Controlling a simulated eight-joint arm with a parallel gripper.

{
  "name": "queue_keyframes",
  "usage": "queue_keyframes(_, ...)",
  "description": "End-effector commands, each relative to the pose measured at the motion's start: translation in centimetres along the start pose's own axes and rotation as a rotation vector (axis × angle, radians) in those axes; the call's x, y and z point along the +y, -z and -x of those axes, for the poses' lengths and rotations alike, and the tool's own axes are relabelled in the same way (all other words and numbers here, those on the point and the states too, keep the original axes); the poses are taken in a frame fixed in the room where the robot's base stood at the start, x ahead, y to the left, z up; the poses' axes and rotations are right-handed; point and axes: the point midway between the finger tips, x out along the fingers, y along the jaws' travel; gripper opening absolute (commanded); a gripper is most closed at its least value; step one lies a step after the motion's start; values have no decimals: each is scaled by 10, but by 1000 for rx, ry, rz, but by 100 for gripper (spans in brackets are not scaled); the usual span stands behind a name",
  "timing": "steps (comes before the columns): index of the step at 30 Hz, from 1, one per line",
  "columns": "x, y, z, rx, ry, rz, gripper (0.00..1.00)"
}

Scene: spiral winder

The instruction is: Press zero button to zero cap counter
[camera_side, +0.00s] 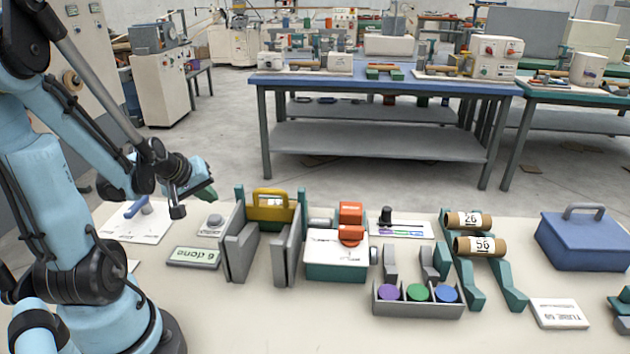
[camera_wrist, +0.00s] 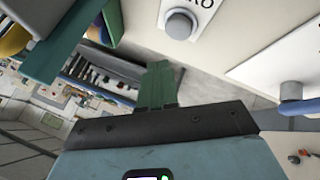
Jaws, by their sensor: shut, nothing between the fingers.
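The zero button (camera_side: 214,220) is a grey round knob on a small white plate, left of the grey upright panels in the side view. In the wrist view the button (camera_wrist: 180,24) sits at the top, on a plate with the letters "RO" showing. My gripper (camera_side: 208,192) is above and slightly left of the button, apart from it, with dark green fingers. In the wrist view my gripper's fingers (camera_wrist: 159,68) are together and empty, below the button in the picture. The counter display (camera_side: 194,257) lies in front of the button plate and appears to read "6 done".
A white plate with a blue lever (camera_side: 137,207) is left of the button. Grey panels with a yellow handled part (camera_side: 270,205) stand close on the right. Further right are a green-and-white box (camera_side: 336,262), a cap tray (camera_side: 417,306), tubes (camera_side: 480,245) and a blue case (camera_side: 584,243).

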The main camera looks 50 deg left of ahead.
Motion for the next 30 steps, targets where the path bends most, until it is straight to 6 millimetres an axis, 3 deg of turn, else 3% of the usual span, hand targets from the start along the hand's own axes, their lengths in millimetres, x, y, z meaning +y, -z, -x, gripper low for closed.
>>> queue_keyframes(11,-10,-9,-19,0,0,0,0)
queue_keyframes(30,-11,-11,-20,0,0,0,0)
